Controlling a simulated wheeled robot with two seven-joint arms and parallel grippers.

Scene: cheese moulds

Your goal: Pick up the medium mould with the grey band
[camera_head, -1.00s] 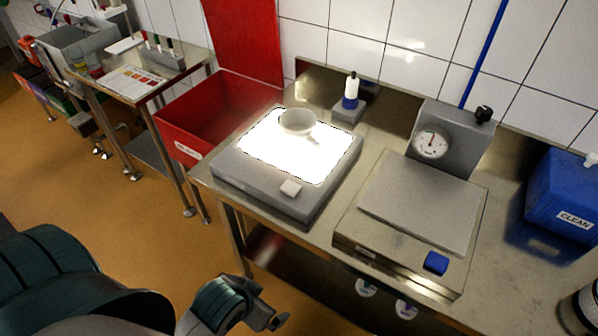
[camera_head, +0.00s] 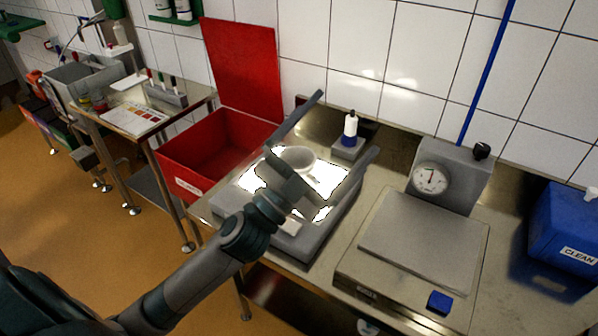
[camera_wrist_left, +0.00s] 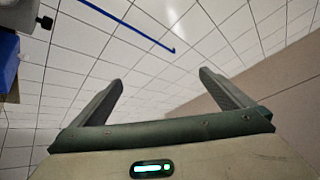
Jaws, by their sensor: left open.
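A pale round mould (camera_head: 298,158) stands on the bright light box (camera_head: 322,178) on the steel bench. Its lower part is partly hidden by my gripper, and I cannot make out a grey band on it. My left gripper (camera_head: 348,122) is open and empty, its two fingers spread wide in front of and above the light box. In the left wrist view, the open fingers (camera_wrist_left: 160,76) point at the tiled wall, with no mould between them. My right gripper is not in view.
A red bin (camera_head: 215,150) with a raised lid stands left of the light box. A small bottle (camera_head: 350,126) is behind it. A blue CLEAN bin (camera_head: 563,232) is far right.

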